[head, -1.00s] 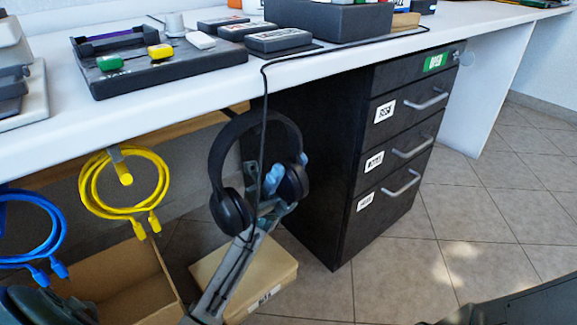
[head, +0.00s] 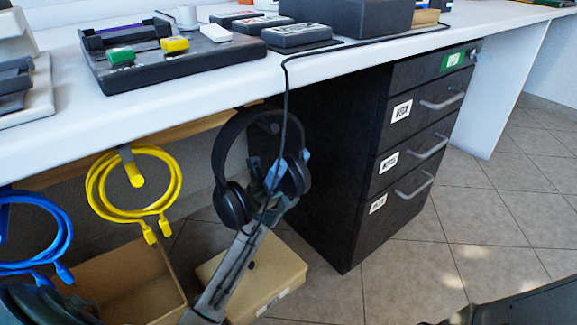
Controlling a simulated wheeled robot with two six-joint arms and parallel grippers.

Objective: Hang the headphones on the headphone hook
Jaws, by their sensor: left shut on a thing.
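The black headphones (head: 229,152) are upright below the desk edge, with the band on top and the ear cups at the bottom. My left gripper (head: 279,174), with blue fingertips, is shut on them at the right ear cup; its arm rises from the bottom of the head view. A small dark grey peg-like shape (head: 267,127) shows inside the band, under the desk; it may be the headphone hook. I cannot tell whether the band touches it. My right gripper is not in view.
A black cable (head: 286,84) runs off the desk (head: 180,98) in front of the headphones. A yellow cable (head: 93,184) and a blue cable (head: 66,238) hang at left. A black drawer cabinet (head: 350,150) stands close at right. Boxes (head: 262,280) lie below.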

